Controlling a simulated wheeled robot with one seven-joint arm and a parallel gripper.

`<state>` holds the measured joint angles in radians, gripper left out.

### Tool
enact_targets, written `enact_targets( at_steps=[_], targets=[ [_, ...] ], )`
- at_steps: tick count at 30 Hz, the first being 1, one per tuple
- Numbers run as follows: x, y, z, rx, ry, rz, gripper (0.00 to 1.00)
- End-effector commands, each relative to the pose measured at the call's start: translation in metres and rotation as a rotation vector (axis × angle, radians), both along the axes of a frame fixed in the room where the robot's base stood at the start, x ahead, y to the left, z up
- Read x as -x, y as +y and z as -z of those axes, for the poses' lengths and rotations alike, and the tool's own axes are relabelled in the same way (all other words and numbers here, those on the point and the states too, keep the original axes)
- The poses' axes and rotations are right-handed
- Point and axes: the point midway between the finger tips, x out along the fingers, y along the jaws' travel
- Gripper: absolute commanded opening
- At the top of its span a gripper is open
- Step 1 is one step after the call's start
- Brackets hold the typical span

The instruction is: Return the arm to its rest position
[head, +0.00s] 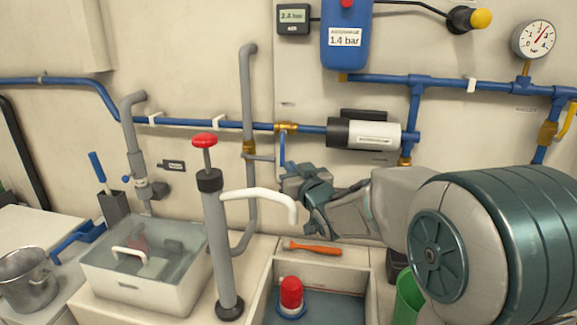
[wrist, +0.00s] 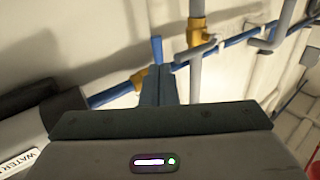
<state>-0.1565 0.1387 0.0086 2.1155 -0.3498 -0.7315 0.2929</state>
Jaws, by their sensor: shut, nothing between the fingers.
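My arm comes in from the right in the head view and reaches toward the back wall. My gripper (head: 290,174) is shut and empty, with its fingertips just below a blue valve lever (head: 283,146) that hangs from a brass valve (head: 287,127) on the blue pipe. In the wrist view my shut fingers (wrist: 158,72) point at the wall pipes, and the blue lever (wrist: 157,49) shows just past their tips. I cannot tell whether they touch it.
A hand pump with a red knob (head: 205,140) stands left of my gripper. A white pump cylinder (head: 370,134) is on the wall above my arm. Below are an orange-handled tool (head: 312,248), a red-topped float (head: 291,293) in a basin and a green bucket (head: 408,298).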

Motion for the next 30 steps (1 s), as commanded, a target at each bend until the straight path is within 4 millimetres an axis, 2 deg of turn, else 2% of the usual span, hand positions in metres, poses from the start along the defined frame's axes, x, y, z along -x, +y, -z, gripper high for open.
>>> enact_targets(
  at_steps=[6, 14, 20, 26, 30],
  targets=[
    [0.028, -0.012, 0.001, 0.001, 0.000, 0.001, 0.00],
    [0.041, -0.022, 0.001, 0.013, 0.027, 0.021, 0.00],
    [0.056, -0.050, 0.009, 0.073, 0.172, 0.119, 0.00],
    [0.096, -0.090, 0.027, 0.151, 0.413, 0.243, 0.00],
    [0.140, -0.116, 0.043, 0.197, 0.617, 0.312, 0.00]
  ],
)
